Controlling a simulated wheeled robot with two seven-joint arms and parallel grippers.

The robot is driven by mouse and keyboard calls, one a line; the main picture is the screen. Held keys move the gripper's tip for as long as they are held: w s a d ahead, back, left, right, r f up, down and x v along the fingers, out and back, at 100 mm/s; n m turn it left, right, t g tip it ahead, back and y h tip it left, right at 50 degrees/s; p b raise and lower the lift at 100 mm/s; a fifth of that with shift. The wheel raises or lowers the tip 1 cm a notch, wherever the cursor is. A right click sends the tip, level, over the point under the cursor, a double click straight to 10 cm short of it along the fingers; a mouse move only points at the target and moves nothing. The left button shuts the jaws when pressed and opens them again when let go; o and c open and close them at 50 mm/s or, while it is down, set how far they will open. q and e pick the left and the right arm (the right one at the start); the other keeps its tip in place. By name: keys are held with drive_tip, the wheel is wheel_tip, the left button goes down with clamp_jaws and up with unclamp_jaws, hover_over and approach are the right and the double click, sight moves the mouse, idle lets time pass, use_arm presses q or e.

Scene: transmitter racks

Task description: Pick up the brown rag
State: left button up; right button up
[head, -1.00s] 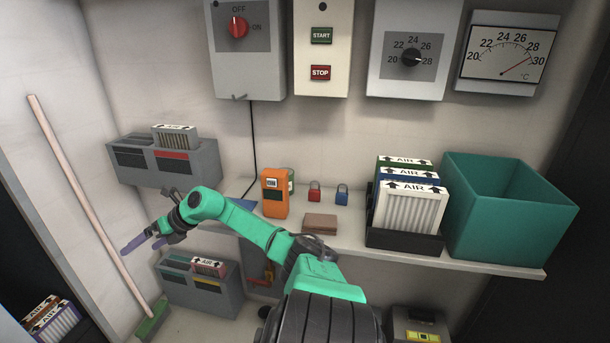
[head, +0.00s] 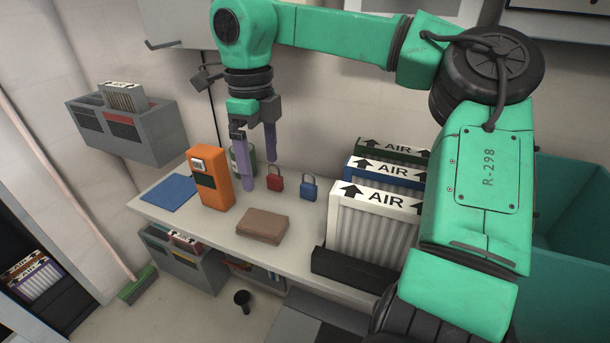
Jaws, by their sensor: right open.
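The brown rag (head: 263,226) lies folded flat on the shelf, near its front edge, in the head view. My right gripper (head: 259,175) points down above the shelf, behind and above the rag, with its two purple fingers apart and nothing between them. It does not touch the rag. My left gripper is not in view.
On the shelf (head: 300,255) stand an orange device (head: 209,180), a green can partly hidden behind the fingers, a red padlock (head: 275,182), a blue padlock (head: 308,191) and a blue cloth (head: 169,193). Air filters (head: 372,228) and a teal bin (head: 575,215) are at right.

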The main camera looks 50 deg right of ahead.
approach(262, 221)
drive_tip(key=shift+w+a+f+b, duration=0.2)
drive_tip(key=shift+a+b, duration=0.1)
drive_tip(key=shift+a, duration=0.1)
drive_tip(key=f, duration=0.8)
drive_tip(key=shift+s+d+f, duration=0.1)
drive_tip(key=shift+s+d, duration=0.05)
drive_tip(key=shift+d, duration=0.25)
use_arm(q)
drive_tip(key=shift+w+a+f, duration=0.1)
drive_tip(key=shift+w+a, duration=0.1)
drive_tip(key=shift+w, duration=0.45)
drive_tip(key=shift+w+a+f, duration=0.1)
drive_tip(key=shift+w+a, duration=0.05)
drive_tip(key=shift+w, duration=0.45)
use_arm(e)
drive_tip(key=c, duration=1.2)
